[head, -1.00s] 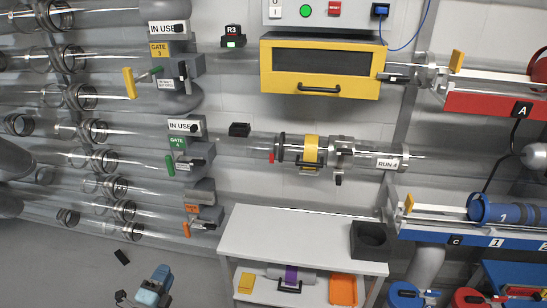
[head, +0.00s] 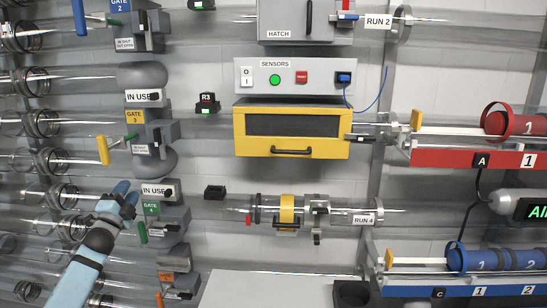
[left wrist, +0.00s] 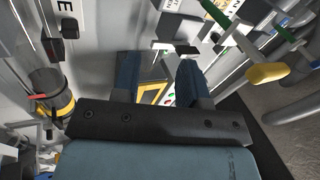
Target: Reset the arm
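My left gripper (head: 127,192) is raised at the left of the head view, on a light blue arm coming up from the lower left. It is in front of the glass tubes, just left of the green gate 4 unit (head: 150,208). I cannot tell whether it touches anything. In the left wrist view, the two dark blue fingers of the left gripper (left wrist: 158,70) stand apart with nothing held between them. The yellow-framed box (left wrist: 153,93) shows beyond the gap. My right gripper is in neither view.
Gate 3's yellow handle (head: 103,150) sticks out above the left gripper, and gate 4's green handle (head: 142,232) just below right. A white table (head: 260,287) stands at the bottom. The yellow drawer box (head: 292,152) and Run 4 tube (head: 345,212) are at centre.

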